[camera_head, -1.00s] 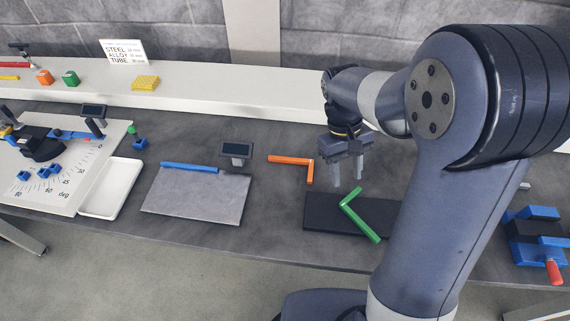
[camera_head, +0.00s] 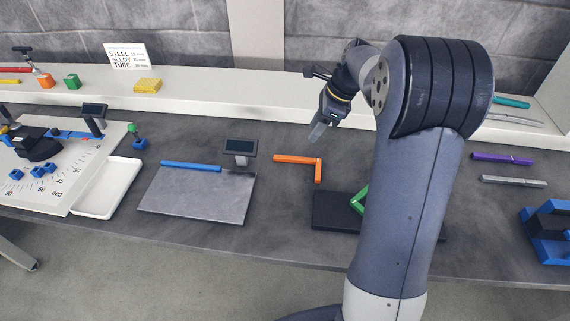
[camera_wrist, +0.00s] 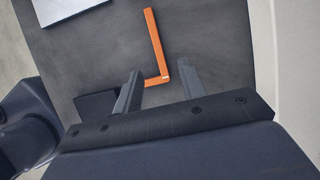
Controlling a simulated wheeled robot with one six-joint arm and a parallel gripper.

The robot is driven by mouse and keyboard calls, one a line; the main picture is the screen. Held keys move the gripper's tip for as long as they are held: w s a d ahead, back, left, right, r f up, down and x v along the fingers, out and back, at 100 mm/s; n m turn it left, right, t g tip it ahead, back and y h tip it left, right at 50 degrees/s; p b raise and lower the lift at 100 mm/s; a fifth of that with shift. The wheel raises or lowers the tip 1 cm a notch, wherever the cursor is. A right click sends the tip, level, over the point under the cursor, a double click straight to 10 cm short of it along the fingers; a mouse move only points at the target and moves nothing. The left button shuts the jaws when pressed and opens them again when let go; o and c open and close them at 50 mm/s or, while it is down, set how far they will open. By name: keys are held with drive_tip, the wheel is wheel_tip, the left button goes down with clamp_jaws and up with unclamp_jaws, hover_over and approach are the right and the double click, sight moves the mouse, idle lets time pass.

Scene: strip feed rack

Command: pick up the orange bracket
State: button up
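The orange bracket (camera_head: 299,160) is an L-shaped bar lying flat on the dark table, between the grey plate and the black pad. My gripper (camera_head: 318,132) hangs above the table just behind the bracket's right end, apart from it. In the wrist view, the orange bracket (camera_wrist: 156,50) lies ahead, its corner and short leg in line with the space between my fingers. The two fingers of my gripper (camera_wrist: 158,84) are spread apart with nothing held between them.
A green bracket (camera_head: 359,201) lies on a black pad (camera_head: 330,211), partly hidden by my arm. A small dark display (camera_head: 240,147) stands left of the orange bracket, by the grey plate (camera_head: 195,196) with a blue bar (camera_head: 190,166). A pale raised shelf (camera_head: 210,92) runs behind.

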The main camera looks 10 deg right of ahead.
approach(297, 158)
drive_tip(key=shift+w+a+f, duration=0.2)
drive_tip(key=shift+f, duration=0.3)
drive_tip(key=shift+w+a+f, duration=0.2)
drive_tip(key=shift+f, duration=0.35)
drive_tip(key=x, duration=0.5)
drive_tip(key=shift+s+a+f, duration=0.15)
drive_tip(key=shift+s+f, duration=0.1)
drive_tip(key=shift+f, duration=0.1)
drive_tip(key=shift+c, duration=0.6)
clamp_jaws()
drive_tip(key=shift+r, duration=0.1)
